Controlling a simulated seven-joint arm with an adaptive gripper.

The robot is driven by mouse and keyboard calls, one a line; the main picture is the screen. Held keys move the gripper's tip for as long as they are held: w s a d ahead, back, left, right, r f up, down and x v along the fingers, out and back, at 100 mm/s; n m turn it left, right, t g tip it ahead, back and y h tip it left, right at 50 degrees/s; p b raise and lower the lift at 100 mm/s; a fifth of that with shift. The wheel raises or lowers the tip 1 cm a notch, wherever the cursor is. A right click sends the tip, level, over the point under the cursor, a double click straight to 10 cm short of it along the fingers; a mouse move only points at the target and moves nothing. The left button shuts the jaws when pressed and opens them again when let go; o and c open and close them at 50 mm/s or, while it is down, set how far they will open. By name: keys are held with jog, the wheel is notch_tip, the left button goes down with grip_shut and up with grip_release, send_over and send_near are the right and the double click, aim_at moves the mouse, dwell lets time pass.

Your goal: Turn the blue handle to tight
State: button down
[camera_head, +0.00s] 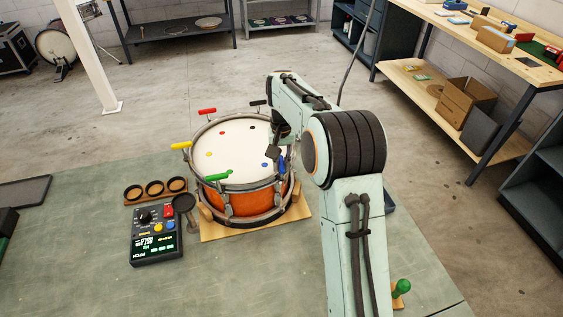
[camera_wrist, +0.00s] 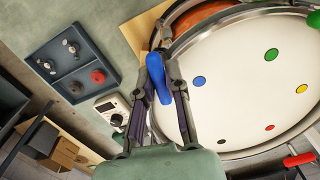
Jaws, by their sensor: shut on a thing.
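The drum (camera_head: 238,165) has an orange shell and a white head with coloured dots, and stands on a wooden base. The blue handle (camera_wrist: 157,77) is at the drum's rim, by the blue dot (camera_wrist: 199,81). In the head view, a little of the blue handle (camera_head: 282,164) shows beside my arm. My gripper (camera_wrist: 158,82) is shut on the blue handle, with one finger on each side of it. The fingers are mostly hidden behind my arm in the head view. Green (camera_head: 216,177), yellow (camera_head: 181,145) and red (camera_head: 207,111) handles sit around the rim.
A black device (camera_head: 155,235) with a lit screen and knobs lies left of the drum. A wooden holder (camera_head: 155,189) with dark round cups is behind it. A grey tray (camera_wrist: 70,60) with round pieces lies near the drum. The bench's front left is clear.

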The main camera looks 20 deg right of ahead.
jog(key=m, duration=0.4)
jog(key=shift+m, duration=0.3)
jog(key=m, duration=0.3)
jog(key=shift+m, duration=0.3)
jog(key=m, duration=0.4)
jog(key=shift+m, duration=0.3)
jog(key=m, duration=0.3)
jog(key=shift+m, duration=0.3)
jog(key=m, duration=1.2)
jog(key=shift+m, duration=0.3)
jog(key=m, duration=0.4)
jog(key=shift+m, duration=0.3)
